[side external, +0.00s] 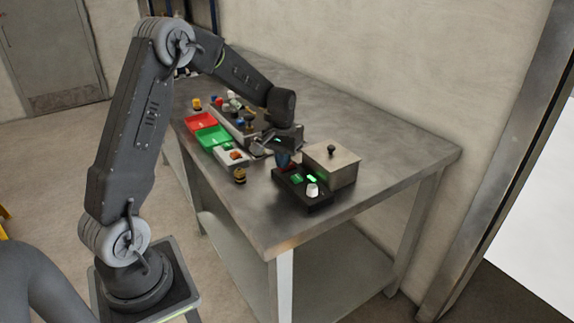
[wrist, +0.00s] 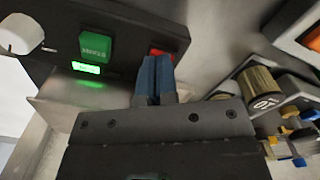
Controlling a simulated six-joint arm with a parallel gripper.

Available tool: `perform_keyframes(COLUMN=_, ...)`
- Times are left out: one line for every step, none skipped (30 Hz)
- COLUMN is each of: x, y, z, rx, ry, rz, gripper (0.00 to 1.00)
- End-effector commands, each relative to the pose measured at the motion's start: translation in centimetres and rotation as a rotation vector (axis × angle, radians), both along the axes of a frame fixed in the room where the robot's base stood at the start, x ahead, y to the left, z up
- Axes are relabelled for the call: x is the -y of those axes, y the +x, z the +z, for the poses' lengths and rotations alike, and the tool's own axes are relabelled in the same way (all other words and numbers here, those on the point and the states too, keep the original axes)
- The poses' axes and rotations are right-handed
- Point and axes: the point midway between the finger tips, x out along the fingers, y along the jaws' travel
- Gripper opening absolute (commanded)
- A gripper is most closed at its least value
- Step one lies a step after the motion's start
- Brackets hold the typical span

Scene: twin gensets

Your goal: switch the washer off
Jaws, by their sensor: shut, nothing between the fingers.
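A dark control box (side external: 305,197) sits near the front of the metal table. It bears a green button (wrist: 96,48), a lit green lamp (wrist: 86,68), a red button (wrist: 168,50) and a white knob (wrist: 20,34). The green lamp also glows in the side view (side external: 311,178). A steel box with a black knob on top (side external: 331,165) stands right behind the control box; I cannot tell for certain that it is the washer. My gripper (wrist: 155,64) is shut and empty, its blue fingertips by the red button and partly covering it. Contact cannot be told.
A red tray (side external: 201,122), a green tray (side external: 213,138) and a white holder (side external: 232,158) stand left of my gripper. A small dark and yellow cylinder (side external: 239,175) stands near the table's front edge. Several small parts crowd behind the trays. The table's right end is clear.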

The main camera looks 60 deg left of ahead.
Motion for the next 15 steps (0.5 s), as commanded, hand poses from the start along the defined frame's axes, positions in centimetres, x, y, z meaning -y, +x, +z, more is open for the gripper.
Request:
perform_keyframes(x=0.0, y=0.0, z=-0.1, rx=0.0, ry=0.0, rz=0.0, gripper=0.0)
perform_keyframes(x=0.0, y=0.0, z=-0.1, rx=0.0, ry=0.0, rz=0.0, gripper=0.0)
perform_keyframes(x=0.0, y=0.0, z=-0.2, rx=0.0, ry=0.0, rz=0.0, gripper=0.0)
perform_keyframes(x=0.0, y=0.0, z=-0.3, rx=0.0, ry=0.0, rz=0.0, gripper=0.0)
perform_keyframes(x=0.0, y=0.0, z=-0.3, rx=0.0, ry=0.0, rz=0.0, gripper=0.0)
perform_keyframes(x=0.0, y=0.0, z=-0.3, rx=0.0, ry=0.0, rz=0.0, gripper=0.0)
perform_keyframes(x=0.0, y=0.0, z=-0.3, rx=0.0, ry=0.0, rz=0.0, gripper=0.0)
perform_keyframes(x=0.0, y=0.0, z=-0.3, rx=0.0, ry=0.0, rz=0.0, gripper=0.0)
perform_keyframes(x=0.0, y=0.0, z=-0.1, rx=0.001, ry=0.0, rz=0.0, gripper=0.0)
perform_keyframes(x=0.0, y=0.0, z=0.0, rx=0.001, ry=0.0, rz=0.0, gripper=0.0)
perform_keyframes(x=0.0, y=0.0, z=0.2, rx=0.001, ry=0.0, rz=0.0, gripper=0.0)
perform_keyframes(x=0.0, y=0.0, z=0.5, rx=0.002, ry=0.001, rz=0.0, gripper=0.0)
perform_keyframes(x=0.0, y=0.0, z=0.8, rx=0.003, ry=0.001, rz=0.0, gripper=0.0)
perform_keyframes(x=0.0, y=0.1, z=1.0, rx=0.003, ry=0.001, rz=0.0, gripper=0.0)
perform_keyframes(x=0.0, y=0.0, z=1.3, rx=0.003, ry=0.001, rz=0.0, gripper=0.0)
